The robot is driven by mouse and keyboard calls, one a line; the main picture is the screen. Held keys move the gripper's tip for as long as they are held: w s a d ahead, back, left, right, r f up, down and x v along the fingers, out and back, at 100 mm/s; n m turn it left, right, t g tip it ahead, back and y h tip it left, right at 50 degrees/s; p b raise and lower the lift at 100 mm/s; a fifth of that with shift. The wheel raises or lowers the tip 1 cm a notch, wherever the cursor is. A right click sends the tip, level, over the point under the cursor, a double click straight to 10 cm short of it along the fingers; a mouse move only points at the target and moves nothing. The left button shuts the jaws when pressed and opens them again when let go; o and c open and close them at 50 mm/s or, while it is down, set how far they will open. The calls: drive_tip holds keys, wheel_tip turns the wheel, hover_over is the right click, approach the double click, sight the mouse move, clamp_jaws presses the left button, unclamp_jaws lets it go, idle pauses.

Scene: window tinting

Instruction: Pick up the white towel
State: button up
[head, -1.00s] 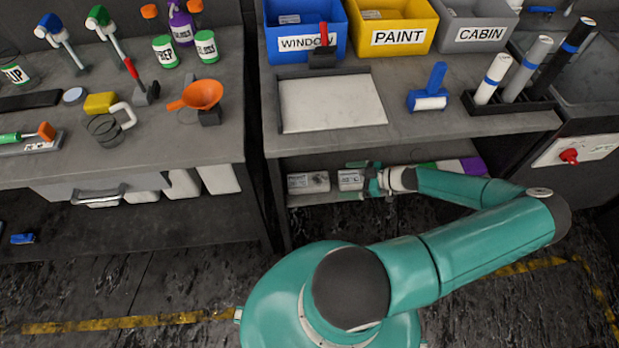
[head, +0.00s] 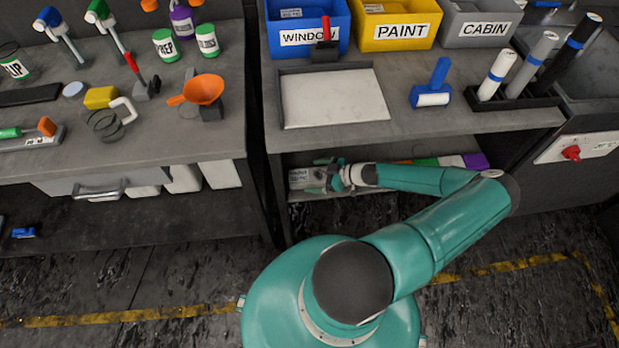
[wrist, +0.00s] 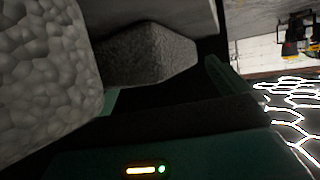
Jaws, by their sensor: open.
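On the shelf under the right-hand bench is a row of coloured folded items in the head view. A white one (head: 451,161) lies between a green one and a purple one and looks like the white towel; its front is partly cut off by the bench edge. My gripper (head: 322,175) is open at the left end of that shelf, well to the left of the white item. In the wrist view my gripper's fingers (wrist: 168,88) are apart, with a grey rough-textured block (wrist: 150,58) close by. I cannot tell whether they touch.
A labelled pale box (head: 301,179) stands beside my gripper on the shelf. The purple item (head: 475,160) and green item (head: 426,162) flank the white one. The bench top (head: 400,125) hangs over the shelf. A larger grey textured block (wrist: 45,70) fills the wrist view's left.

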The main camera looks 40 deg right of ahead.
drive_tip(key=shift+w+a+f, duration=0.1)
drive_tip(key=shift+w+f, duration=0.05)
drive_tip(key=shift+w, duration=0.1)
drive_tip(key=c, duration=1.1)
drive_tip(key=shift+o, duration=0.2)
